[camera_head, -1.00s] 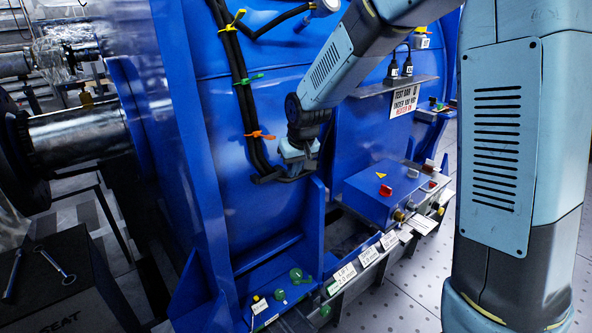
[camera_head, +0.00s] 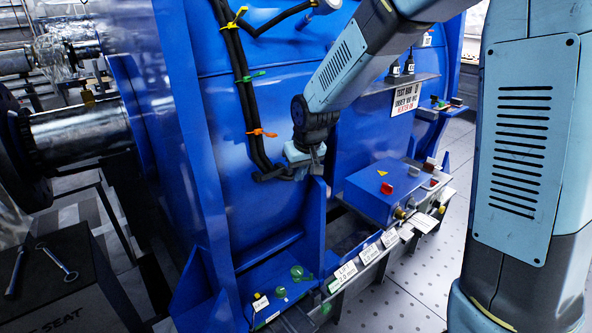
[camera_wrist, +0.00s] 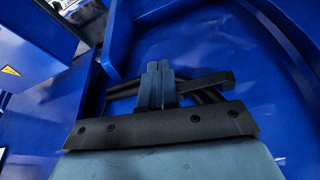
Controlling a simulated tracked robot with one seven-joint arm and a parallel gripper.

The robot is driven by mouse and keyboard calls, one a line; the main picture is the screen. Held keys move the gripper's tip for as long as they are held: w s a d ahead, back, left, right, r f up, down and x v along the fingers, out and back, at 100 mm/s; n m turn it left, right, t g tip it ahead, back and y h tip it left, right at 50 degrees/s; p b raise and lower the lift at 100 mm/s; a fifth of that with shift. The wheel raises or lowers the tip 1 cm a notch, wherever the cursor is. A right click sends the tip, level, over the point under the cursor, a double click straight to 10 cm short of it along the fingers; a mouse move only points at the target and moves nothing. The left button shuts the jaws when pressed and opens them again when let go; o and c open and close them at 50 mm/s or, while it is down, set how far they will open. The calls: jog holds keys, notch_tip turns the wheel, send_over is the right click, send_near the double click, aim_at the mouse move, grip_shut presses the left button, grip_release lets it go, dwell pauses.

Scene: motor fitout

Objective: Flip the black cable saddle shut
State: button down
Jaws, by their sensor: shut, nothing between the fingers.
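My gripper (camera_head: 303,166) is at the lower end of the black cable run on the blue motor housing. Its two fingers are together with nothing held; they also show upright in the wrist view (camera_wrist: 157,82). A black bar-like piece (camera_wrist: 208,83), which looks like part of the black cable saddle, lies just right of the fingers, in front of the bent cables (camera_wrist: 126,91). I cannot tell whether the fingers touch it. In the head view the saddle area (camera_head: 272,175) is small and partly hidden by my gripper, so its hinge position is unclear.
Black cables (camera_head: 240,90) run down the blue housing with yellow, green and orange ties. A blue upright plate (camera_head: 317,210) stands just below my gripper. A blue box (camera_head: 378,195) with a red switch is to the right. Labelled shims (camera_head: 345,274) line the lower ledge.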

jog(key=s+d+f+v, duration=0.1)
jog(key=d+v, duration=0.1)
jog(key=v, duration=0.9)
jog(key=s+d+r+m+t+h, duration=0.1)
jog(key=s+d+r+m, duration=0.1)
jog(key=s+d, duration=0.7)
jog(key=s+d+r+m, duration=0.3)
jog(key=s+d+r, duration=0.2)
jog(key=s+d, duration=0.5)
jog(key=shift+s+d+t+h, duration=0.2)
jog(key=shift+s+t+h, duration=0.2)
jog(key=shift+s, duration=0.85)
jog(key=c, duration=1.8)
grip_release()
jog(key=shift+c, duration=0.2)
